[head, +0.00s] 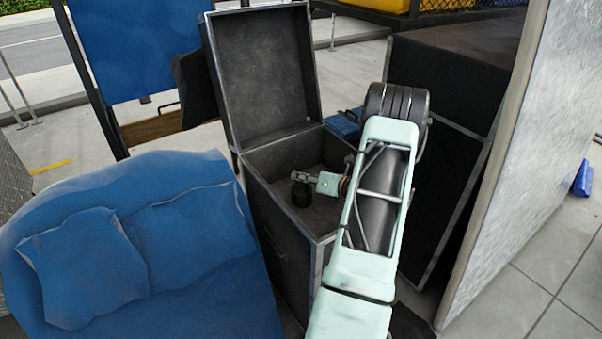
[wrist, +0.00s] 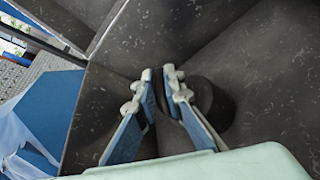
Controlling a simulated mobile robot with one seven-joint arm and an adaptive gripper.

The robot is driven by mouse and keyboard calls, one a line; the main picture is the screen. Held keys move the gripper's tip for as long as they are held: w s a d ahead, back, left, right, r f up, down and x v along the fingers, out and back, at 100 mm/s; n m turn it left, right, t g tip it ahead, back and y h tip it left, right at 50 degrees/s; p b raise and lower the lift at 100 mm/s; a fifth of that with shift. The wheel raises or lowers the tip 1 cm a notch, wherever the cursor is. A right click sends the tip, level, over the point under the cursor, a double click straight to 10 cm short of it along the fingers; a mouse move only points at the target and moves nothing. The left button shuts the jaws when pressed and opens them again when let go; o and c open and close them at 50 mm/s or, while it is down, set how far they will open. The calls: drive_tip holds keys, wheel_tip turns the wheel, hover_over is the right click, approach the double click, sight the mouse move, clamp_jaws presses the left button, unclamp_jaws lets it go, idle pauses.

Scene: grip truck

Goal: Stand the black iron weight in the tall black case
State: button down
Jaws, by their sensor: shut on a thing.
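The black iron weight (head: 301,196) is a small dark cylinder, upright inside the tall black case (head: 275,240). The case stands open, its lid (head: 262,75) raised at the back. My gripper (head: 299,177) reaches into the case from the right and is shut on the weight near its top. In the wrist view my fingers (wrist: 159,74) are close together, and the weight's round dark body (wrist: 218,100) shows partly behind the right finger. The grip point is hidden between the fingers. I cannot tell whether the weight's base touches the case floor.
A blue padded seat (head: 190,240) with a cushion stands close at the left of the case. Another large black case (head: 440,130) and a pale upright panel (head: 510,150) stand at the right. The case's walls surround my gripper.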

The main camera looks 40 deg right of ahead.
drive_tip(key=shift+w+r, duration=0.1)
drive_tip(key=shift+r, duration=0.15)
drive_tip(key=c, duration=2.4)
unclamp_jaws()
drive_tip(key=shift+f, duration=0.25)
drive_tip(key=o, duration=0.4)
drive_tip(key=shift+r, duration=0.1)
drive_tip(key=shift+s+r, duration=0.15)
drive_tip(key=shift+s, duration=0.2)
drive_tip(key=p+v, duration=0.2)
drive_tip(key=v, duration=0.5)
